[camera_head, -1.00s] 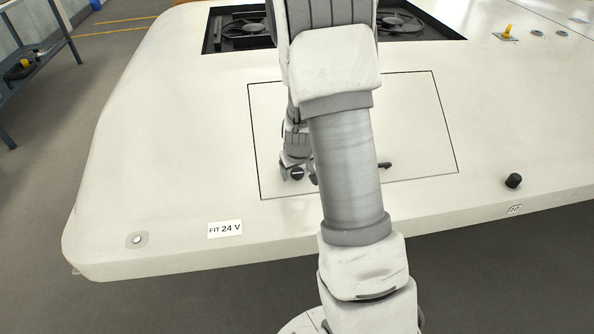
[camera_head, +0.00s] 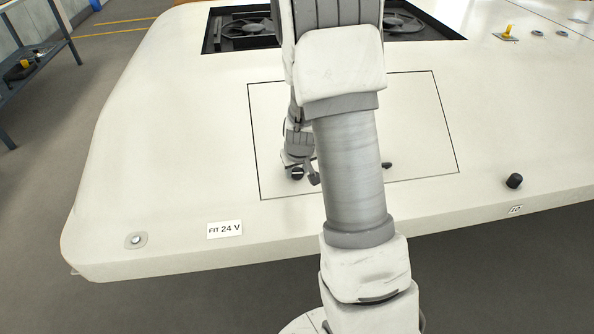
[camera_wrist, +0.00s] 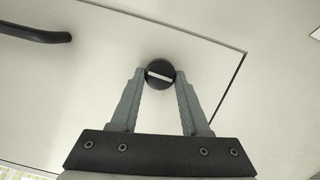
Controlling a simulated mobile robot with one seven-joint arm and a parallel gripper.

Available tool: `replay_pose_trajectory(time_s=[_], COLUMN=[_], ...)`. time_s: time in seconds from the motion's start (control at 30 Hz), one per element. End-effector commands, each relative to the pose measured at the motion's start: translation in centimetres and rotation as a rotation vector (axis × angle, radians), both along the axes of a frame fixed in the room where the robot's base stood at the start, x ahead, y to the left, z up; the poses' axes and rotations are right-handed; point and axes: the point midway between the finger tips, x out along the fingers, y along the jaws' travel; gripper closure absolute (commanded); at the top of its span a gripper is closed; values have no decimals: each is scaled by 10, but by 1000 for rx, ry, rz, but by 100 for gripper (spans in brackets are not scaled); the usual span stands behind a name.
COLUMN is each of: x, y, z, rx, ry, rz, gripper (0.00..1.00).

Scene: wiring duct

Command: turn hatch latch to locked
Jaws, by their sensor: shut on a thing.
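The hatch latch is a round black knob with a white line across it. It shows in the wrist view (camera_wrist: 160,74) between my fingertips and in the head view (camera_head: 297,173). The white line lies slightly tilted, close to level in the wrist view. My gripper (camera_wrist: 159,78) is shut on the knob, one finger on each side; it also shows in the head view (camera_head: 303,172). The hatch (camera_head: 415,130) is a flat panel with a thin dark outline, flush with the white surface and largely hidden behind my arm.
A dark handle (camera_wrist: 38,34) stands on the hatch; only its tip shows in the head view. A black knob (camera_head: 514,181) stands to the right of the hatch. A "FIT 24 V" label (camera_head: 225,229) is at the front.

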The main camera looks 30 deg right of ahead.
Motion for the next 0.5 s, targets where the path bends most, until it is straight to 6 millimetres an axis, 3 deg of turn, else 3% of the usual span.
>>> replay_pose_trajectory(time_s=[0.5], x=[-1], y=[-4], z=[-4], rx=[227], ry=[-67], rz=[-362], gripper=[100])
